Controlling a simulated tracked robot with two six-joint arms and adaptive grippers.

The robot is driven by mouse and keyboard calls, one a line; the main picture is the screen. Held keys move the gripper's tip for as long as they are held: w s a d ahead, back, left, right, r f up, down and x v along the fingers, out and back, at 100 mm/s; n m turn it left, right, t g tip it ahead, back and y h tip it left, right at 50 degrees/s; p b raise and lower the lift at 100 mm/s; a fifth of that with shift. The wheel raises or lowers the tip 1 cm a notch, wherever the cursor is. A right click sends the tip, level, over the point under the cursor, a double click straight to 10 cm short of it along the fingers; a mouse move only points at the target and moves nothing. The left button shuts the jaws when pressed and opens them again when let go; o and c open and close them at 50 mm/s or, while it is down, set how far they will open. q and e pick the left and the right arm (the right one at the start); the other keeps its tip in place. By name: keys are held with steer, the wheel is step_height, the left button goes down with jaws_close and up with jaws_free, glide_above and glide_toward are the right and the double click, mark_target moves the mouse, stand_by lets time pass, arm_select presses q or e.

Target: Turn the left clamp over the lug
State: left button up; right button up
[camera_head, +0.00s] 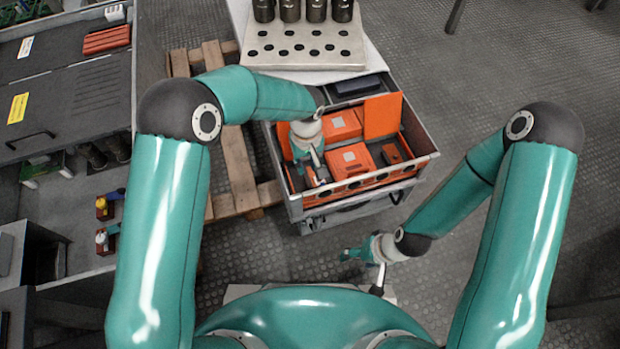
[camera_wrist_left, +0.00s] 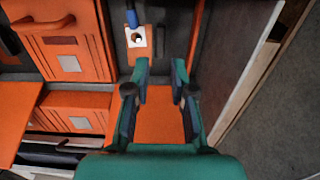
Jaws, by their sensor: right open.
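My left gripper (camera_head: 316,164) reaches down into the left side of an open metal drawer. In the left wrist view its two fingers (camera_wrist_left: 161,68) stand apart over a flat orange surface (camera_wrist_left: 150,115), with nothing visible held between them. Just beyond the left fingertip is a pale lug plate (camera_wrist_left: 137,37) with a dark round hole, on the end of a blue cable (camera_wrist_left: 132,17). The left clamp cannot be clearly made out; the fingers may hide it. My right gripper (camera_head: 362,262) is open and empty in front of the drawer, above the floor.
Orange capacitor boxes (camera_head: 351,160) fill the drawer, and an upright orange panel (camera_head: 382,116) stands at its back. The drawer's metal wall (camera_wrist_left: 245,80) runs close to the left gripper's right side. A wooden pallet (camera_head: 236,165) lies left; open floor (camera_head: 500,75) lies right.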

mark_target(307, 179)
arm_select(q)
step_height(307, 179, down, 7)
steer(key=shift+r+b, duration=0.1)
steer(key=shift+b, duration=0.75)
